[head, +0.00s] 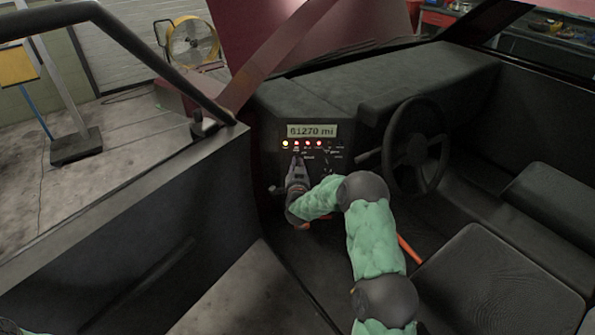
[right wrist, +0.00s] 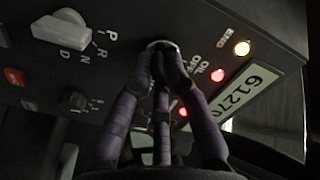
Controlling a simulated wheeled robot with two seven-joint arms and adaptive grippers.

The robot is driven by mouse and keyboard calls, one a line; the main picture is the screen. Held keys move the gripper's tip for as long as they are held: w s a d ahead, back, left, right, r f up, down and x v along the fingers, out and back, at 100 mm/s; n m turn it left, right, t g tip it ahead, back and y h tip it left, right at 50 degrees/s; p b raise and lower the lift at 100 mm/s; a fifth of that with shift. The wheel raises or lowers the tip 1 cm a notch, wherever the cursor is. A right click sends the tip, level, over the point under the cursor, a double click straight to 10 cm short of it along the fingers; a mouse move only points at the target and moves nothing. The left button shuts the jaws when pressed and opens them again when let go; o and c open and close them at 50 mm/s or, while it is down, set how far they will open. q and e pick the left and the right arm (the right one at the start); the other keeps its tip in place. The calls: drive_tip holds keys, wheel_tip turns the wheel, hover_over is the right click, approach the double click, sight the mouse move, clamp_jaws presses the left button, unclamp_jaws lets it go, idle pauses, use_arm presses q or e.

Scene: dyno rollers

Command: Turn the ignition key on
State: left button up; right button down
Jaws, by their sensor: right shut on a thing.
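My right gripper (head: 296,160) reaches to the dash panel below the odometer display and is shut. In the right wrist view its fingers (right wrist: 163,58) close together at the ignition switch (right wrist: 162,42), whose light metal rim shows just above the fingertips. The key itself is mostly hidden between the fingers, so its angle cannot be read. Lit indicator lamps (head: 303,143) run under the display (head: 312,130), which reads 61270 mi. In the right wrist view a yellow-white lamp (right wrist: 242,48) and red lamps (right wrist: 217,75) glow. My left gripper is not in view.
A pale gear selector knob (right wrist: 62,32) marked P R N D, a dark rotary knob (right wrist: 75,99) and a red button (right wrist: 15,76) are near the switch. The steering wheel (head: 416,112) stands to the right. The open door (head: 130,235) is at the left.

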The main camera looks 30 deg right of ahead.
drive_tip(key=shift+f+m+b, duration=0.1)
drive_tip(key=shift+m+b, duration=0.6)
drive_tip(key=shift+m, duration=0.2)
drive_tip(key=c, duration=1.2)
unclamp_jaws()
drive_tip(key=v, duration=1.2)
drive_tip(key=shift+a, duration=0.1)
